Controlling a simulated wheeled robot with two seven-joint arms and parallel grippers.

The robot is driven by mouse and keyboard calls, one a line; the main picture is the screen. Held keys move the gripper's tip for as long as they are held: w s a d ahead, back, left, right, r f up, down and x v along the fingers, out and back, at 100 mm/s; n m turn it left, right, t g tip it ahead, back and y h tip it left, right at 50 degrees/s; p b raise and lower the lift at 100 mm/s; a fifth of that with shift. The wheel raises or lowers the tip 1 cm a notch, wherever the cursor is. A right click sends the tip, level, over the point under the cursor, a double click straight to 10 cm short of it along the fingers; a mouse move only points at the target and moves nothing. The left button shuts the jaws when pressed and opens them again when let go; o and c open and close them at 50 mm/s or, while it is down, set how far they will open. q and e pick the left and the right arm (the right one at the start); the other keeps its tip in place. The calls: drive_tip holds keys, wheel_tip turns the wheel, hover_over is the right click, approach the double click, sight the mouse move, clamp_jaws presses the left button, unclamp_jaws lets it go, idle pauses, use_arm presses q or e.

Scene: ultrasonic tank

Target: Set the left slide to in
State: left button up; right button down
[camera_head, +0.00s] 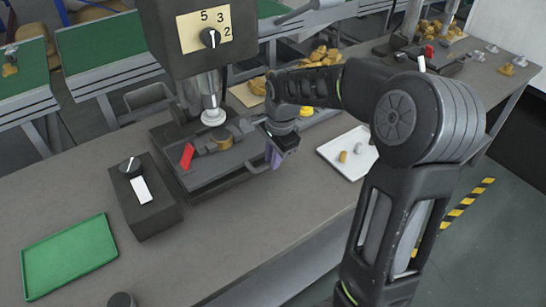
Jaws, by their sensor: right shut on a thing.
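A dark machine (195,45) with a numbered dial stands on the bench, with a low dark base (215,185) beneath its head. A red tilted piece (187,156) sits at the left of this base, and a brass-coloured round part (223,140) lies near its middle. I cannot tell for sure which part is the left slide, or its position. My right gripper (277,147) is at the right end of the base, shut on a small purple piece (273,157), which is mostly hidden by the gripper. My left gripper is out of view.
A white tray (330,150) with small parts lies right of my gripper. Bare bench (240,235) lies in front of the machine.

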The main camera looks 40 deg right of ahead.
sight(263, 154)
idle(0.4)
drive_tip(key=w, duration=0.4)
drive_tip(key=shift+d+r+p, duration=0.1)
drive_tip(key=shift+p, duration=0.25)
drive_tip(key=c, duration=1.4)
unclamp_jaws()
drive_tip(key=shift+w, duration=0.1)
drive_tip(key=shift+c, duration=0.2)
wheel_tip(263, 154, up, 8)
drive_tip(key=s+b, duration=0.1)
drive_tip(key=shift+s+f, duration=0.2)
drive_tip(key=shift+s, duration=0.05)
